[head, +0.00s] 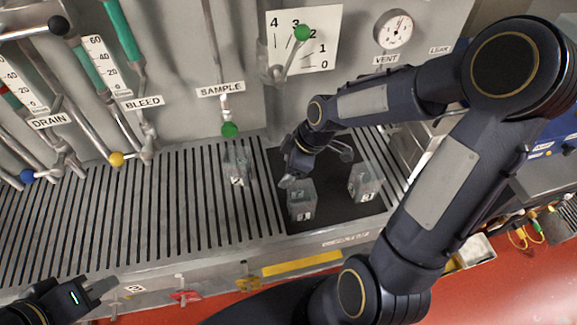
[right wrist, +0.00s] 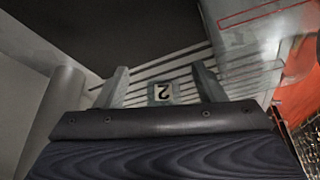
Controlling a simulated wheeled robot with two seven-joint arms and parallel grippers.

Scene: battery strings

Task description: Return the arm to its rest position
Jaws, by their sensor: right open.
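A label 2 (right wrist: 163,94) shows beyond the fingers. The clear container labelled 2 (head: 237,168) stands on the slats to the left of the gripper. The clear container labelled 3 (head: 365,182) stands on the dark mat to the right. My left gripper (head: 108,289) is at the lower left, its fingers apart and empty, in front of the counter.
The dark mat (head: 330,219) lies on the slatted counter (head: 120,215). A yellow strip (head: 302,263) marks the counter front above red floor.

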